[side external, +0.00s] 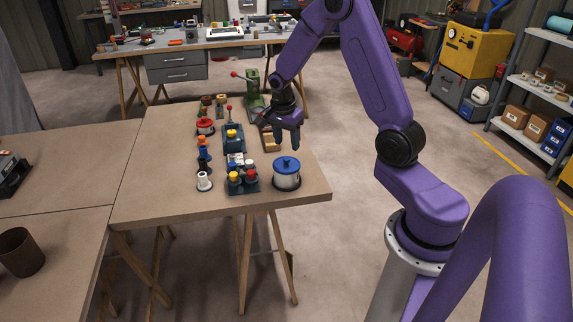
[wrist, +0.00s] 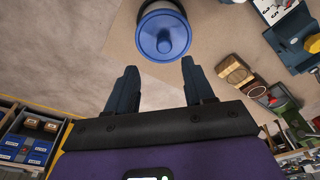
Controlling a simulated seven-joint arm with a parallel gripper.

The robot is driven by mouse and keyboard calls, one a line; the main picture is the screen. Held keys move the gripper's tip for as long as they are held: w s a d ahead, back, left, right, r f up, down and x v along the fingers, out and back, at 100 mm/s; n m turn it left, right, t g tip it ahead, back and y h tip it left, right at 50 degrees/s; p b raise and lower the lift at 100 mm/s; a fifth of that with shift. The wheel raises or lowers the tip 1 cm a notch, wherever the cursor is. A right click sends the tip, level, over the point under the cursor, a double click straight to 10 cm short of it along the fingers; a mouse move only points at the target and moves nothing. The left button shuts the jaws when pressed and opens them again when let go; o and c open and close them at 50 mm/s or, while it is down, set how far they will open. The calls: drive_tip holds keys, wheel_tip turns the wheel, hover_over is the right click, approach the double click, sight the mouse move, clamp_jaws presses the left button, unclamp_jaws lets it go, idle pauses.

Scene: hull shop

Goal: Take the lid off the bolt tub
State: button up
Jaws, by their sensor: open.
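The bolt tub (side external: 287,180) is a silver-white cylinder standing upright near the table's right front corner. Its blue lid (side external: 287,165) with a small knob is on top. In the wrist view the lid (wrist: 164,36) shows from above, with a strip of the pale tub (wrist: 157,8) beyond it. My gripper (side external: 288,147) is above the tub, fingers pointing down. In the wrist view the two dark fingers of my gripper (wrist: 160,78) are apart with nothing between them, and the lid lies beyond their tips. No contact with the lid shows.
Left of the tub, a dark tray (side external: 243,187) holds pieces with yellow, blue and red tops. The table's right edge is close to the tub.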

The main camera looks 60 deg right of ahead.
sight(286, 158)
drive_tip(key=shift+w+d+f, duration=0.1)
drive_tip(key=shift+f, duration=1)
drive_tip(key=shift+w+d+f, duration=0.1)
drive_tip(key=shift+w+f, duration=0.05)
drive_tip(key=shift+f, duration=0.95)
drive_tip(key=shift+w+d+f, duration=0.1)
drive_tip(key=shift+f, duration=1)
drive_tip(key=shift+c, duration=0.4)
clamp_jaws()
